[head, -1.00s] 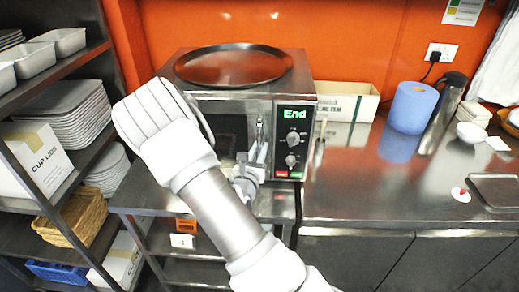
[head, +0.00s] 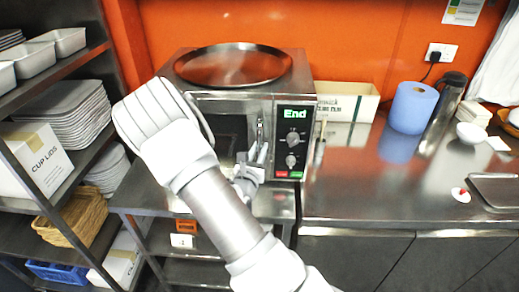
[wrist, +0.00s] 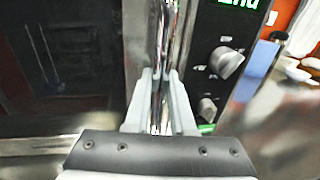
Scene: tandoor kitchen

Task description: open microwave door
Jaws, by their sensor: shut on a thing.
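The microwave (head: 215,97) is a steel box on the counter, with a dark door window and a control panel at its right that reads "End". Its door looks closed. The vertical bar handle (head: 260,130) is at the right edge of the door; it also shows in the wrist view (wrist: 161,50). My gripper (head: 257,155) is at the handle's lower part. In the wrist view its two grey fingers (wrist: 160,103) stand on either side of the bar, shut on it. My arm hides the lower left part of the microwave in the head view.
A round tray (head: 233,65) lies on top of the microwave. A shelf rack (head: 75,160) with trays and boxes stands at the left. A cardboard box (head: 346,103), blue roll (head: 413,107) and flask (head: 442,112) are on the counter at right. The counter's front middle is clear.

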